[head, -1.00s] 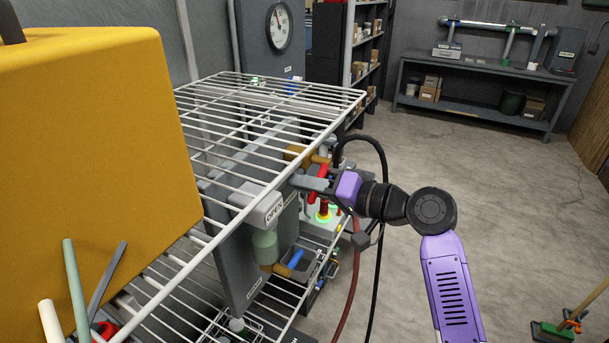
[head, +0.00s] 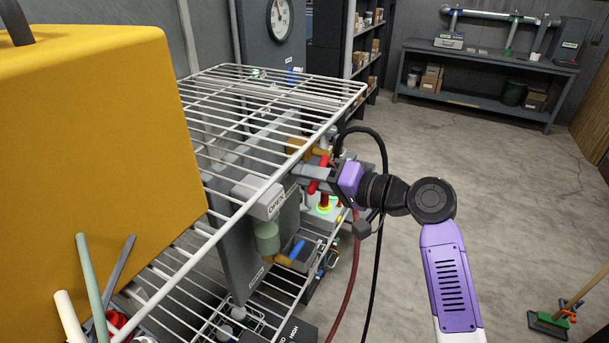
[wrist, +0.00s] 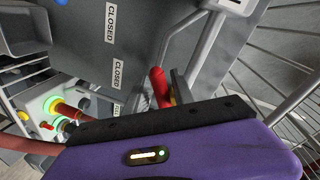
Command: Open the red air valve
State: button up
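The red valve handle (head: 313,187) shows in the head view under the front edge of the wire shelf, at the end of my gripper (head: 312,174). In the wrist view the red handle (wrist: 159,88) stands upright just beyond my gripper's dark edge, with a grey finger (wrist: 179,88) close on its right. A brass-coloured piece shows between them at the base. Much of the handle and the fingertips are hidden, so I cannot tell whether the fingers touch or grip it.
The wire shelf (head: 226,92) lies close above my gripper. A grey "OPEN" tag block (head: 263,197) is to its left. A black hose (head: 381,150) loops behind my wrist. A lit button box (wrist: 45,103) stands below. A yellow case (head: 95,170) fills the left.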

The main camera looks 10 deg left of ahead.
jog(key=shift+a+r, duration=0.1)
jog(key=shift+r, duration=0.15)
